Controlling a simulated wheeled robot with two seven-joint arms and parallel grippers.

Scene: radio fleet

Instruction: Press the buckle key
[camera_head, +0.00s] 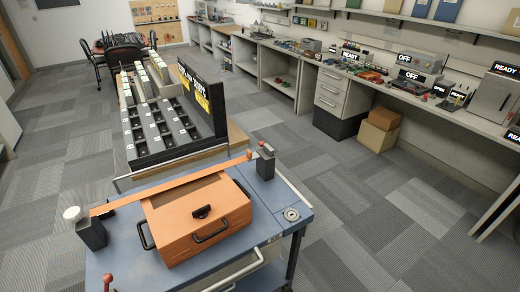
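An orange case (190,235) with dark handles and a dark latch sits on a blue cart top (275,225). An orange strap (165,189) runs slantwise across the case's far side, between two dark blocks. The near-left block (92,235) has a white round knob (72,214) on it. The far-right block (265,164) has a small reddish part on top and an orange strap end beside it. No part is clearly labelled as the buckle key, and I cannot tell which it is. Neither of my grippers shows.
A red-knobbed lever (107,281) stands at the cart's front left. A round metal fitting (291,214) sits at its right corner. A rack with a dark sign (203,95) stands behind. Carpet floor is clear to the right.

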